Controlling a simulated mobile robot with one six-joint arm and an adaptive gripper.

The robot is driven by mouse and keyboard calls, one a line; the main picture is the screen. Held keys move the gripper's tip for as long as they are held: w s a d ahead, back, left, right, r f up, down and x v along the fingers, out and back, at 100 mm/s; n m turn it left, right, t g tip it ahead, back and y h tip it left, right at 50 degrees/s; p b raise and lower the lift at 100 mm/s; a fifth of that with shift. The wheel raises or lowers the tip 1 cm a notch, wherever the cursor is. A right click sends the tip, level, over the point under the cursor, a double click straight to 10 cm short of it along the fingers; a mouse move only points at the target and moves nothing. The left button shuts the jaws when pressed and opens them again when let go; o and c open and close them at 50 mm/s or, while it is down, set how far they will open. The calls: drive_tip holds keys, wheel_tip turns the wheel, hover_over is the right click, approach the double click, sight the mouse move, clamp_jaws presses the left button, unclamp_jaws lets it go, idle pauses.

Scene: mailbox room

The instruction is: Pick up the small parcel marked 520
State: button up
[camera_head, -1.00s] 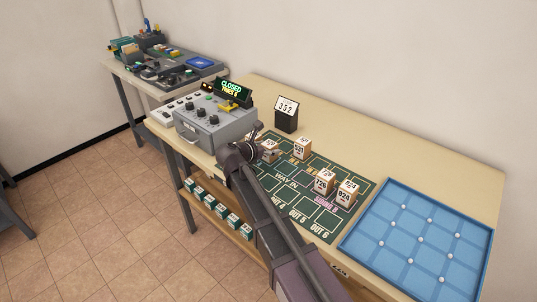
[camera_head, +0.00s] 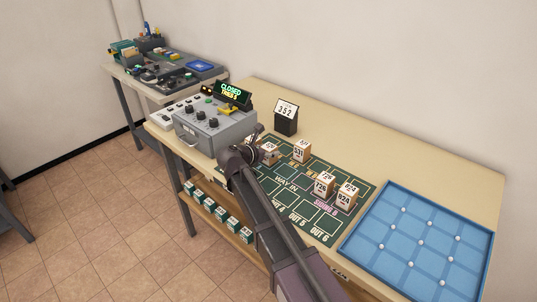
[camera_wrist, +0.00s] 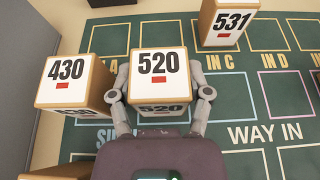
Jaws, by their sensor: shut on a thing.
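The small parcel marked 520 (camera_wrist: 158,65) is a tan box with a white top and front label and a red mark. In the wrist view it stands upright between the two fingers of my gripper (camera_wrist: 164,92), which is shut on its sides. The parcel marked 430 (camera_wrist: 70,80) stands close to its left, by the left finger. In the head view my gripper (camera_head: 250,145) is at the left part of the green mat, beside a partly hidden parcel whose number I cannot read.
The green mat (camera_head: 318,222) also holds parcels 726 (camera_head: 324,186) and 824 (camera_head: 347,196). A grey control box (camera_head: 205,128) with a lit CLOSED display stands at left. A sign reading 352 (camera_head: 286,112) stands behind. A blue tray (camera_head: 440,215) lies at right.

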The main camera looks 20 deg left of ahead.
sight(269, 147)
drive_tip(key=shift+r, duration=0.15)
wheel_tip(269, 147, up, 4)
drive_tip(key=p, duration=0.4)
drive_tip(key=shift+f, duration=0.2)
drive_tip(key=s+d, duration=0.2)
drive_tip(key=s, duration=0.3)
drive_tip(key=s+d, duration=0.2)
drive_tip(key=s, duration=0.3)
drive_tip(key=s+d+r+p, duration=0.1)
drive_tip(key=s+d, duration=0.1)
drive_tip(key=s, duration=0.2)
drive_tip(key=shift+s+d, duration=0.1)
drive_tip(key=shift+s, duration=0.3)
